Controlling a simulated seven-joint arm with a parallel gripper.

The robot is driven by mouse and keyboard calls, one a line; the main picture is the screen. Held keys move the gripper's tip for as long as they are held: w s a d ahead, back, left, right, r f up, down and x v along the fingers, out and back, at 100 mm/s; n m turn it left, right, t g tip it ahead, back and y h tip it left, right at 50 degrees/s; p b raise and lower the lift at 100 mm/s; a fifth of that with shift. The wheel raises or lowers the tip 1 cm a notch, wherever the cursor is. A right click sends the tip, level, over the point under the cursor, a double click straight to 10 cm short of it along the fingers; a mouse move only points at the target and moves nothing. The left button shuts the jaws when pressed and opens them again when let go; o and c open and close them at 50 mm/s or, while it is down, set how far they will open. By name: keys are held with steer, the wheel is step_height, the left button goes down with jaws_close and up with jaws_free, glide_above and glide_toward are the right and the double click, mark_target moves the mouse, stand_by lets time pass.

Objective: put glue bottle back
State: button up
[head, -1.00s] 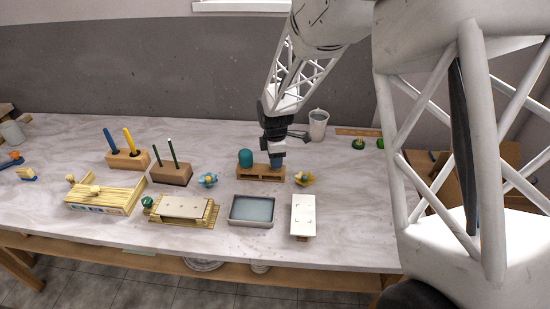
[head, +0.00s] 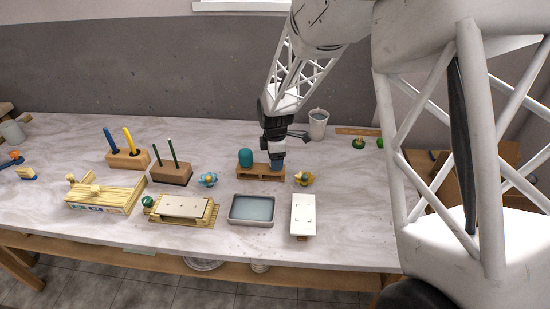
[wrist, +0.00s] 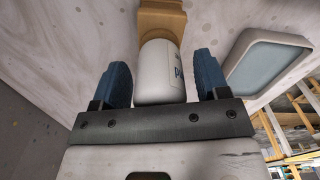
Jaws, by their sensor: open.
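A white bottle with a dark-printed label (wrist: 160,75), which appears to be the glue bottle, lies between the blue fingers of my gripper (wrist: 160,68) in the wrist view. A gap shows on each side of it, so the gripper is open around it. The bottle's far end meets a wooden holder (wrist: 161,20). In the head view my gripper (head: 277,161) is at the right end of the wooden holder (head: 258,172), and hides most of what stands there. A teal rounded object (head: 245,158) stands at the holder's left end.
A grey tray with a bluish inside (head: 252,209) and a white tile (head: 303,214) are in front. A pale cup (head: 318,124) stands behind at the right.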

step_height(320, 180, up, 12)
steer(key=shift+r, duration=0.1)
stand_by(0.6)
stand_by(0.8)
steer(key=shift+s+d+r, duration=0.2)
steer(key=shift+d, duration=0.05)
steer(key=s+d+r+m+t, duration=0.1)
steer(key=s+d+r+m, duration=0.95)
steer(key=s+d, duration=0.6)
steer(key=s+d+m, duration=0.4)
steer(key=s+m, duration=0.1)
steer(key=s, duration=0.5)
steer(key=s+d+r+m+t, duration=0.1)
steer(key=s+d+m, duration=0.3)
steer(key=s, duration=0.7)
steer(key=shift+d+r+m+t, duration=0.15)
steer(key=shift+d+m+t, duration=0.15)
steer(key=shift+m, duration=0.55)
